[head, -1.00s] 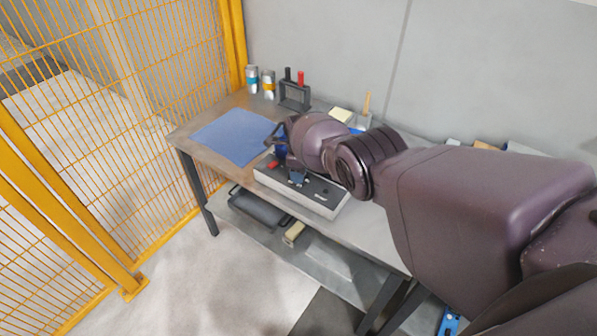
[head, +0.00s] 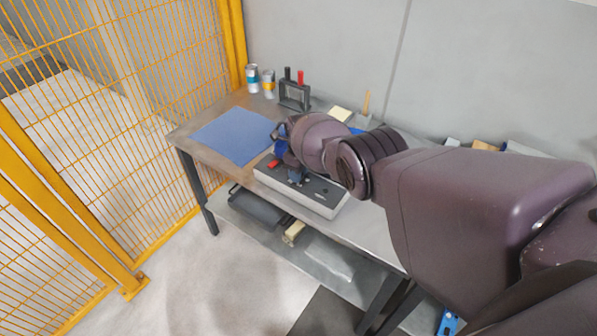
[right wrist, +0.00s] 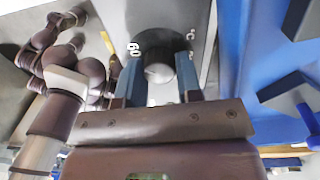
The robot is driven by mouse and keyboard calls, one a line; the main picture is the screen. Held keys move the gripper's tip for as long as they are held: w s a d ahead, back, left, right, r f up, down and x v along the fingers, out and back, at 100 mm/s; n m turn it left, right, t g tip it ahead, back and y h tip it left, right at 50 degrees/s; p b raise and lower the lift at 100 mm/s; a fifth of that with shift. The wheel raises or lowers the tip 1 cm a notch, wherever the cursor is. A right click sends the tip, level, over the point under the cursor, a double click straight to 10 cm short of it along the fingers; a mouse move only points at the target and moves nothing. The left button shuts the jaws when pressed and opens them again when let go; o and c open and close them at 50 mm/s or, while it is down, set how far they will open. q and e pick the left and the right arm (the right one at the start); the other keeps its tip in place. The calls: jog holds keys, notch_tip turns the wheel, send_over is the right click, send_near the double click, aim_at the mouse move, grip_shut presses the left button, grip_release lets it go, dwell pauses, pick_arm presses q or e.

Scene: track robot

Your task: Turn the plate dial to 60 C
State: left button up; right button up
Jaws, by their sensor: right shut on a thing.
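The plate dial (right wrist: 159,56) is a round dark knob with a silver face, seen in the right wrist view on a grey panel. A printed "60" stands just left of it and "°C" to its right. My right gripper (right wrist: 160,84) is shut on the dial, one blue-grey finger on each side. I cannot make out a pointer mark. My left gripper is in neither view.
A red switch (head: 273,163) is on the box's left end. A blue mat (head: 232,135) lies to the left on the grey bench. Two cans (head: 268,82) and a dark rack (head: 294,95) with red and black handles stand behind. A yellow mesh fence (head: 120,110) borders the left.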

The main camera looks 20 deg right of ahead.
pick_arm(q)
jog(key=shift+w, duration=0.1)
pick_arm(e)
jog(key=o, duration=0.9)
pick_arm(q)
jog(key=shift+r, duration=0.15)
pick_arm(e)
jog(key=shift+o, duration=0.2)
jog(key=shift+r, duration=0.1)
jog(key=shift+r+p, duration=0.55)
jog(key=shift+r, duration=0.05)
jog(key=shift+r+p, duration=0.75)
jog(key=shift+p, duration=0.05)
jog(key=shift+d+r, duration=0.1)
jog(key=shift+r, duration=0.9)
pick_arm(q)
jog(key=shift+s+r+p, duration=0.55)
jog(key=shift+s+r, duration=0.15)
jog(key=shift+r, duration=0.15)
pick_arm(e)
jog(key=shift+w+d+r, duration=0.1)
jog(key=shift+r, duration=1.4)
jog(key=shift+w+d+r, duration=0.1)
jog(key=shift+r, duration=1.35)
